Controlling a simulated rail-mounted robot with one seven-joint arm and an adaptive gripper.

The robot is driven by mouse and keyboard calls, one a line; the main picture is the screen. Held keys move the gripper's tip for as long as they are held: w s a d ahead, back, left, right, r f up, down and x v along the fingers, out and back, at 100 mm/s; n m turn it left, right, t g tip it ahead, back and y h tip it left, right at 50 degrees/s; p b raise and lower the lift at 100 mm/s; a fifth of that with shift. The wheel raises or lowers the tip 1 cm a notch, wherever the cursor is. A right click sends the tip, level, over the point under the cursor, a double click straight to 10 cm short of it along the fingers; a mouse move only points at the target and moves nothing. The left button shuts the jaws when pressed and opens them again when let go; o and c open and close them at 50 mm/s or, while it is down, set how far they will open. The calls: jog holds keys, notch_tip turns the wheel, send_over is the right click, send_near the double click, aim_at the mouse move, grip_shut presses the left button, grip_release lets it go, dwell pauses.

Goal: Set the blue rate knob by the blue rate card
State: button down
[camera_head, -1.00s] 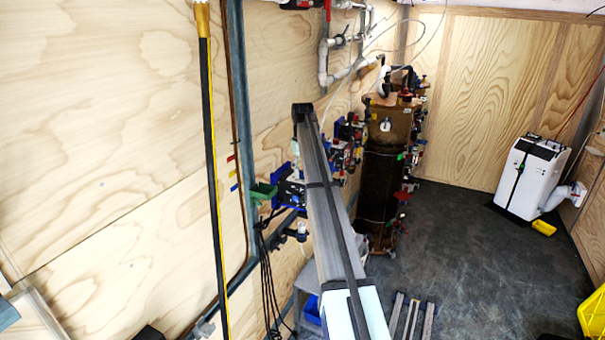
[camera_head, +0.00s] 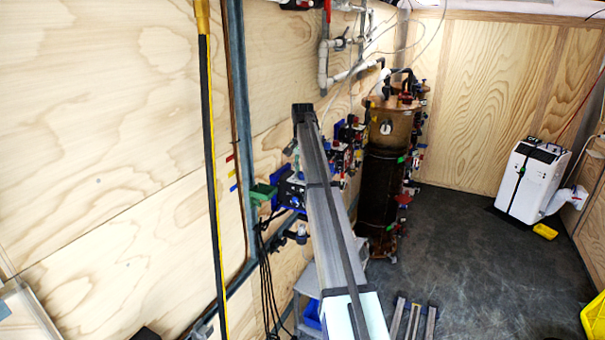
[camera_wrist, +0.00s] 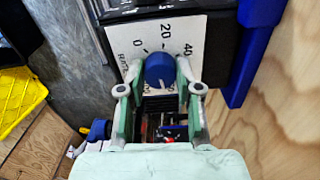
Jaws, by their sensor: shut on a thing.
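The blue rate knob (camera_wrist: 159,70) sits at the middle of a white dial plate (camera_wrist: 189,33) in the wrist view. The plate shows 0, 20 and 40, with more lettering partly hidden. My gripper (camera_wrist: 158,80) is shut on the knob, with a pale green finger on each side of it. The knob's pointer is too unclear to read. In the head view my arm covers the gripper and the knob. Small blue, yellow and red cards hang on the left wall; the blue card (camera_head: 233,188) is the lowest, too small to read.
A blue bracket (camera_wrist: 245,50) stands close to the right of the dial in the wrist view. A tall brown tank (camera_head: 385,170) with fittings stands beyond my arm.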

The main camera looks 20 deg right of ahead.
jog(key=m, duration=0.4)
jog(key=shift+f+m, duration=0.1)
jog(key=shift+m, duration=0.2)
jog(key=shift+m+b, duration=0.4)
jog(key=shift+m, duration=1.6)
jog(key=c, duration=0.8)
grip_release()
jog(key=shift+r, duration=0.2)
notch_tip(320, 180, up, 12)
jog(key=shift+f, duration=0.15)
